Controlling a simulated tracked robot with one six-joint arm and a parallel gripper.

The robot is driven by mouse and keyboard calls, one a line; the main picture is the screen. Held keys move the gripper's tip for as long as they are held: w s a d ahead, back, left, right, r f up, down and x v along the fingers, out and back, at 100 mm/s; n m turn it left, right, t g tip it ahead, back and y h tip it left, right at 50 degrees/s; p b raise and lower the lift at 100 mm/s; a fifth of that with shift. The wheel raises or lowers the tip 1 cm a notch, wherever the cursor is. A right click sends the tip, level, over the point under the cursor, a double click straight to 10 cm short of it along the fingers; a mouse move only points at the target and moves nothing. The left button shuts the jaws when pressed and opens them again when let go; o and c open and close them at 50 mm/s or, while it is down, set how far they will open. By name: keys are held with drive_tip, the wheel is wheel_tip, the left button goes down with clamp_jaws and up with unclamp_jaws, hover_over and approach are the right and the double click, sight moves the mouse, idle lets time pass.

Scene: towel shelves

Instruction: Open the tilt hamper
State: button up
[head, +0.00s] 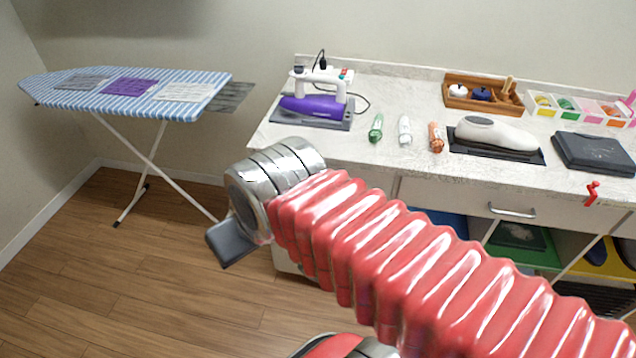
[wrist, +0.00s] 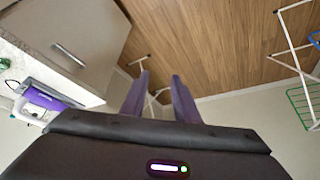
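A pale cabinet front (wrist: 95,35) with a metal bar handle (wrist: 68,55) shows at the upper left of the wrist view. It looks closed and may be the tilt hamper; I cannot tell for sure.
A counter (head: 380,95) bears a purple-and-white device (head: 315,103), several small bottles and trays. A drawer with a bar handle (head: 512,211) is at the right, above open cubbies. An ironing board (head: 130,88) stands at the left. Wood floor (head: 120,280) is clear in front.

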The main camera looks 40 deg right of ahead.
drive_tip(key=w+d+f+m+y, duration=0.8)
drive_tip(key=w+d+f+y, duration=0.2)
drive_tip(key=w+d+f, duration=0.4)
drive_tip(key=s+d+f+m+t+h, duration=0.1)
drive_tip(key=d+f+m+t, duration=0.3)
drive_tip(key=d, duration=0.9)
drive_tip(key=s+d+f+m+t+h, duration=0.1)
drive_tip(key=d+f+m+t+h, duration=0.3)
drive_tip(key=d+f, duration=0.5)
drive_tip(key=d+m+t, duration=0.1)
drive_tip(key=d+t, duration=0.1)
drive_tip(key=d, duration=0.2)
drive_tip(key=shift+s+d+f+t+h, duration=0.2)
drive_tip(key=shift+d+t+h, duration=0.1)
drive_tip(key=shift+d+t, duration=0.1)
drive_tip(key=shift+w, duration=0.1)
drive_tip(key=x, duration=1.4)
drive_tip(key=shift+a, duration=0.1)
